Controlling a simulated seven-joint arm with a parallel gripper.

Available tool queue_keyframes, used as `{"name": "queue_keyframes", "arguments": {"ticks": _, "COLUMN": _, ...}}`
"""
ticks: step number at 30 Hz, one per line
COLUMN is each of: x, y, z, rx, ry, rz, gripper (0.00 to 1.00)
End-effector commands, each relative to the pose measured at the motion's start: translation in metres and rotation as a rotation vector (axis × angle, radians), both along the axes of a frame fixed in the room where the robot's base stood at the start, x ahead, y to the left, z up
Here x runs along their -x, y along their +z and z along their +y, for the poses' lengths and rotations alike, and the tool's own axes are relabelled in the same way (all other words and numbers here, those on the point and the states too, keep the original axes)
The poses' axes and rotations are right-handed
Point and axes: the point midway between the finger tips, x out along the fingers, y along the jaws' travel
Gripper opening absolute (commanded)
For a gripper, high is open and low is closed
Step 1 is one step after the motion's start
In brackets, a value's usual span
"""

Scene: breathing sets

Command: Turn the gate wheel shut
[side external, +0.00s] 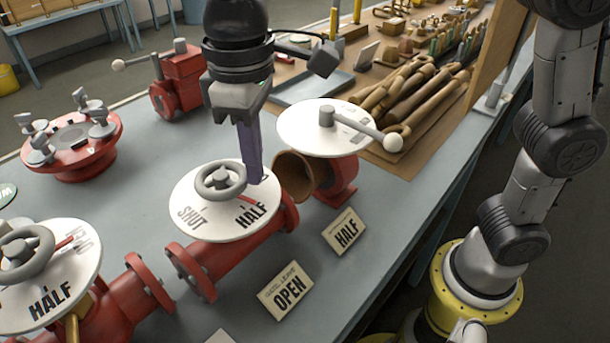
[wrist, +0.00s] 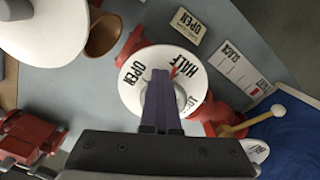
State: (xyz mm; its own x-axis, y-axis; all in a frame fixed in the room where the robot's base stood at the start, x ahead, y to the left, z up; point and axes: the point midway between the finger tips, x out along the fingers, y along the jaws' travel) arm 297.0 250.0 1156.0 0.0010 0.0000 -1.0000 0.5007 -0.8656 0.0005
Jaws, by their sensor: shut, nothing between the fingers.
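A grey handwheel (side external: 220,181) stands at the centre of a round white dial (side external: 195,228) on a red valve in the middle of the bench. The dial reads SHUT and HALF in the side view, and OPEN and HALF in the wrist view. A red pointer (wrist: 175,72) lies close to HALF in the wrist view. My gripper (side external: 256,182) is shut and empty, pointing down at the wheel's right over the dial. In the wrist view its purple fingers (wrist: 161,95) hide much of the wheel; contact is unclear.
Another handwheel dial (side external: 40,285) stands at front left. A lever-topped white dial (side external: 295,130) stands close behind and right of my gripper. A red flange (side external: 70,150) stands at back left.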

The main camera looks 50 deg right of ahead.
Motion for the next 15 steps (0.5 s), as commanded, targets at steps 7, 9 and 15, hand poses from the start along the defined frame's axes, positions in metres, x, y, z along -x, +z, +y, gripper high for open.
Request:
{"name": "queue_keyframes", "arguments": {"ticks": 7, "x": 0.004, "y": 0.001, "z": 0.007, "rx": -0.005, "ry": 0.0, "rz": -0.002, "gripper": 0.0}}
{"name": "queue_keyframes", "arguments": {"ticks": 9, "x": 0.005, "y": 0.001, "z": 0.008, "rx": -0.005, "ry": 0.001, "rz": -0.002, "gripper": 0.0}}
{"name": "queue_keyframes", "arguments": {"ticks": 15, "x": 0.008, "y": 0.0, "z": 0.013, "rx": -0.003, "ry": 0.002, "rz": -0.001, "gripper": 0.0}}
